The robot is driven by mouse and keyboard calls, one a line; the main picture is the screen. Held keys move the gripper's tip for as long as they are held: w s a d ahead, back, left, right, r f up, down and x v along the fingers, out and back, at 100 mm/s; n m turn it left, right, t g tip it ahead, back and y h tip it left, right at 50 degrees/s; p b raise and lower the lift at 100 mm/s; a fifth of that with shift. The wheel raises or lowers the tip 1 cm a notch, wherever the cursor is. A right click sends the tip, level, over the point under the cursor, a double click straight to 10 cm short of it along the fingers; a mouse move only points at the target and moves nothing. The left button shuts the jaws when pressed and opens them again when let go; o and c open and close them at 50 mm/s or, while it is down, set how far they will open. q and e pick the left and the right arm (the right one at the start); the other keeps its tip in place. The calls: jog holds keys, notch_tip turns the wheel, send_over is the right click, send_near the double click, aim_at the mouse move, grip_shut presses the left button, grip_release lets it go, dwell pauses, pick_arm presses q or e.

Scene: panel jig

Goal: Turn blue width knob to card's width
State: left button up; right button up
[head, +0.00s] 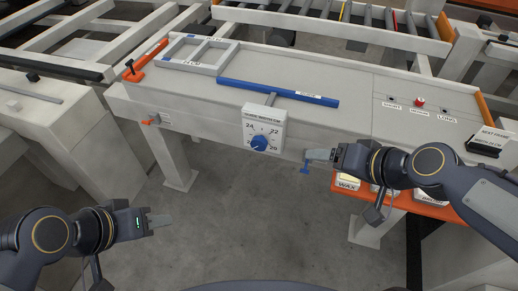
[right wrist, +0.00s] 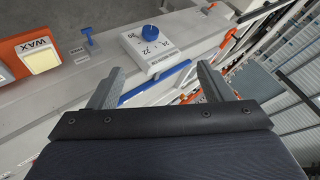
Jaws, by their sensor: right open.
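The blue width knob (head: 259,143) sits on a white dial plate (head: 249,117) with numbers, on the front face of the bench; where it points is too small to tell. The knob (right wrist: 150,31) also shows in the right wrist view, beyond my fingers. My right gripper (head: 318,155) is open and empty, to the right of the dial and apart from it; its two spread fingers show in the wrist view (right wrist: 160,87). The card (head: 490,139) reads NEXT FRAME with a width line too small to read surely. My left gripper (head: 160,220) is low at the left, away from the bench.
A blue T-handle (head: 305,164) stands out close to my right fingertips. A blue bar (head: 277,92) and a grey frame (head: 198,54) lie on the bench top (head: 340,75). Orange clamps (head: 133,72) are at the left end. A lit WAX button (head: 348,180) is below right.

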jog(key=w+a+f+t+b, duration=0.1)
jog(key=w+a+f+b, duration=0.35)
jog(key=w+f, duration=0.4)
jog(key=t+h+b, duration=0.9)
jog(key=h+b, duration=0.3)
send_near(258, 147)
jog(key=w, duration=0.3)
jog(key=shift+n, duration=0.3)
jog(key=x, duration=0.5)
jog(key=d+b+x, duration=0.1)
jog(key=x, duration=0.1)
jog(key=shift+w+r, duration=0.1)
jog(key=shift+w, duration=0.05)
pick_arm(q)
notch_tip(258, 147, down, 19)
jog(key=shift+f, duration=0.2)
jog(key=shift+s, duration=0.1)
pick_arm(e)
jog(key=c, duration=1)
jog(key=shift+o, duration=0.2)
